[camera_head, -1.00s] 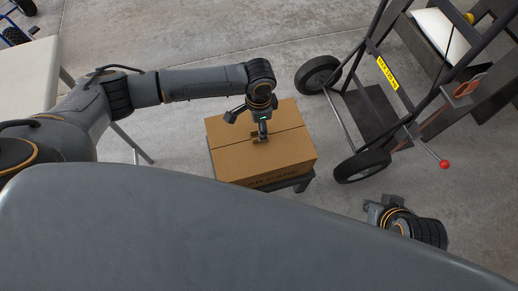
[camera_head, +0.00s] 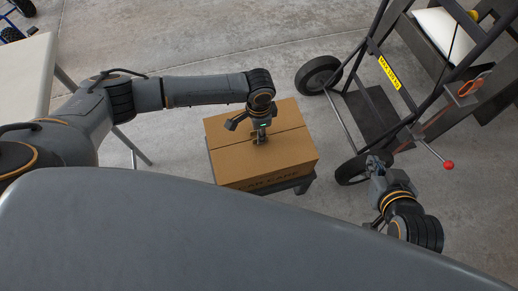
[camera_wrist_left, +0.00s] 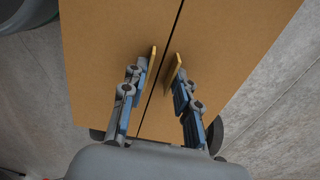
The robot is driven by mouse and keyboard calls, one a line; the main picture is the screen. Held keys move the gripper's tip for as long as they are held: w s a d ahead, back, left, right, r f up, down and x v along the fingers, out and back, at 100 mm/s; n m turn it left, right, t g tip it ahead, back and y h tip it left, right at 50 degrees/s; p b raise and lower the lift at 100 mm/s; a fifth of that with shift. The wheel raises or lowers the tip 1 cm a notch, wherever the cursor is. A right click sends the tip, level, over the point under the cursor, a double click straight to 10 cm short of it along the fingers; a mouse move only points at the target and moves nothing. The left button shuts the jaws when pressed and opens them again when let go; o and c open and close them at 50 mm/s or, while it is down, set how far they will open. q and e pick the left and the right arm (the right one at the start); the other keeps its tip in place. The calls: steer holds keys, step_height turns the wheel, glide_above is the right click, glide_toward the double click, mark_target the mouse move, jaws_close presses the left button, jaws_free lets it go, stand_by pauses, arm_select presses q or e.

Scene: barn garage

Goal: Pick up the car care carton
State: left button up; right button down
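The car care carton (camera_head: 285,166) is a brown cardboard box with dark lettering on its near side and a seam across its top. It sits on a low dark stand (camera_head: 304,184). My left gripper (camera_head: 259,138) is over the carton's top, pointing down. In the left wrist view its two fingers (camera_wrist_left: 165,58) are apart with nothing between them, above the seam of the carton (camera_wrist_left: 225,50). I cannot tell whether the tips touch the cardboard. My right gripper (camera_head: 376,163) is right of the carton, apart from it; its finger opening is unclear.
A dark hand truck (camera_head: 375,105) with black wheels and a yellow label stands at the right, close to my right gripper. A pale table (camera_head: 25,75) is at the left. Concrete floor (camera_head: 220,40) is clear behind the carton.

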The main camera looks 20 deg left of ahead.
arm_select(q)
jaws_close()
steer(key=shift+r, duration=0.15)
